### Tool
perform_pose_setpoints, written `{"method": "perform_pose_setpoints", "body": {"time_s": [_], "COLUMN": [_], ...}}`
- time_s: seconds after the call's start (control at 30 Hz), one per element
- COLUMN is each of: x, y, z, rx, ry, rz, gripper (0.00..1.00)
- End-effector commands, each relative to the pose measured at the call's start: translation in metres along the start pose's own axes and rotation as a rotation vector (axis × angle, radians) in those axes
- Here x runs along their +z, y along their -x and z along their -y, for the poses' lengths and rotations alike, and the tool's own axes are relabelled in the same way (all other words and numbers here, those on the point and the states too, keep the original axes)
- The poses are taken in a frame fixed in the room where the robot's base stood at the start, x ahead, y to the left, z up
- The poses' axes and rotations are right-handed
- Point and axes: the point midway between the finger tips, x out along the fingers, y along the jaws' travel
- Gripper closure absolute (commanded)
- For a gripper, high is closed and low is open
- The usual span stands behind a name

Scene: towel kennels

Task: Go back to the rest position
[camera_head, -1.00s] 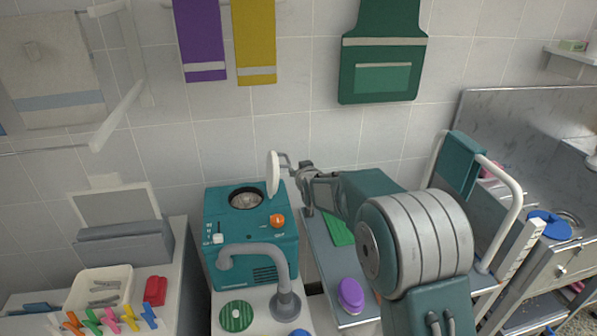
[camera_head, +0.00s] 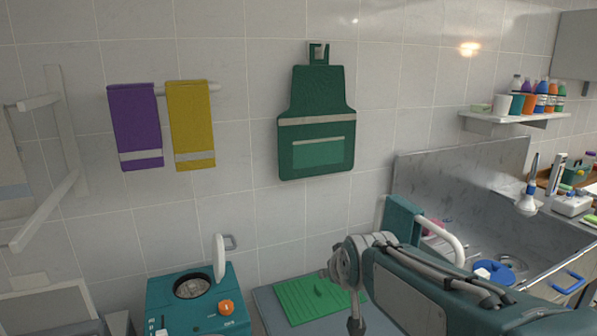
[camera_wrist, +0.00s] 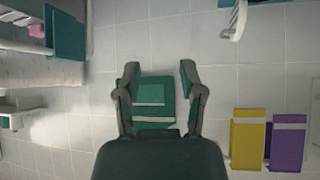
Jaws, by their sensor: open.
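My gripper (camera_wrist: 159,72) is open and empty in the wrist view, its two fingers apart with the tiled wall and the green apron (camera_wrist: 155,100) beyond them. That view is upside down. In the head view my folded arm fills the lower right, and I cannot make out the fingertips clearly. The teal machine (camera_head: 190,312) stands at the lower left of the head view, with its round white lid (camera_head: 219,257) upright and open. No part of my arm touches the lid.
A purple towel (camera_head: 136,125) and a yellow towel (camera_head: 191,125) hang on the wall left of the apron. A green mat (camera_head: 300,298) lies on the bench below.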

Motion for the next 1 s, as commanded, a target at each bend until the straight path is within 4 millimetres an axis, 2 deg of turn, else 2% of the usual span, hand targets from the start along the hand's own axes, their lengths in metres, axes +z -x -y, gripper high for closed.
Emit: {"method": "perform_pose_setpoints", "body": {"time_s": [0.03,0.3,0.4,0.53,0.6,0.7,1.0], "x": [0.013,0.103,0.139,0.177,0.191,0.200,0.201], "y": [0.019,0.095,0.117,0.138,0.143,0.147,0.147], "z": [-0.007,-0.033,-0.038,-0.040,-0.040,-0.040,-0.040], "rx": [0.012,0.067,0.084,0.101,0.107,0.110,0.110], "ry": [-0.012,-0.079,-0.105,-0.133,-0.142,-0.149,-0.149], "rz": [0.019,0.167,0.221,0.277,0.298,0.314,0.316], "gripper": [0.49,0.49,0.49,0.49,0.49,0.49,0.49]}}
